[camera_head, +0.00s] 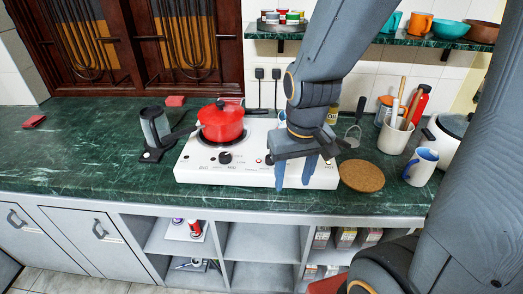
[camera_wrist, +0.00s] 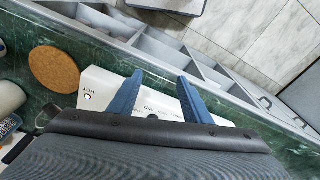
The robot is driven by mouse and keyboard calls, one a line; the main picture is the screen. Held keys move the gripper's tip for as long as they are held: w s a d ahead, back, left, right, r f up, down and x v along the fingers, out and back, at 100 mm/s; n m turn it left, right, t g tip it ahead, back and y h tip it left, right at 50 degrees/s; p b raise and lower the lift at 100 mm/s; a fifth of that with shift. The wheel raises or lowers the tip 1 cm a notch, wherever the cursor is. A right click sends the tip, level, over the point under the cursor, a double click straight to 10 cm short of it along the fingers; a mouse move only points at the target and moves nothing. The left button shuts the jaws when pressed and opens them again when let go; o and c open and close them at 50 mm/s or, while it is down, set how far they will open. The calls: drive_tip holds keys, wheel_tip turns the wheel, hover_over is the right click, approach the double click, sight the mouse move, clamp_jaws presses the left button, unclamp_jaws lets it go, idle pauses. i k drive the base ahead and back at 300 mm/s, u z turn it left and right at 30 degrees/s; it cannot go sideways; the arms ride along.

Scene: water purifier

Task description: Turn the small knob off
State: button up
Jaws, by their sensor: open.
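A white hob (camera_head: 205,170) stands on the green counter, with a black knob (camera_head: 225,157) on its front left panel. My gripper (camera_head: 293,181) is over the hob's front right part, its blue fingers pointing down and apart with nothing between the tips. In the wrist view, my gripper (camera_wrist: 160,77) is open above the white panel. A dark knob (camera_wrist: 152,116) shows between the fingers, partly cut off by the gripper body; it looks like the small knob. In the head view, the gripper hides that spot. Its setting and any contact cannot be told.
A red pot (camera_head: 221,124) sits on the left burner. A round cork mat (camera_head: 362,176) lies right of the hob, with a utensil cup (camera_head: 397,137) and a mug (camera_head: 420,166) beyond. A grey device (camera_head: 155,130) stands left. The counter's far left is mostly clear.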

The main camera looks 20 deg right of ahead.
sight(268, 161)
drive_tip(key=z, duration=0.9)
drive_tip(key=k, duration=0.25)
drive_tip(key=z, duration=1.35)
drive_tip(key=k, duration=0.9)
drive_tip(key=u, duration=1.1)
drive_tip(key=i, duration=0.5)
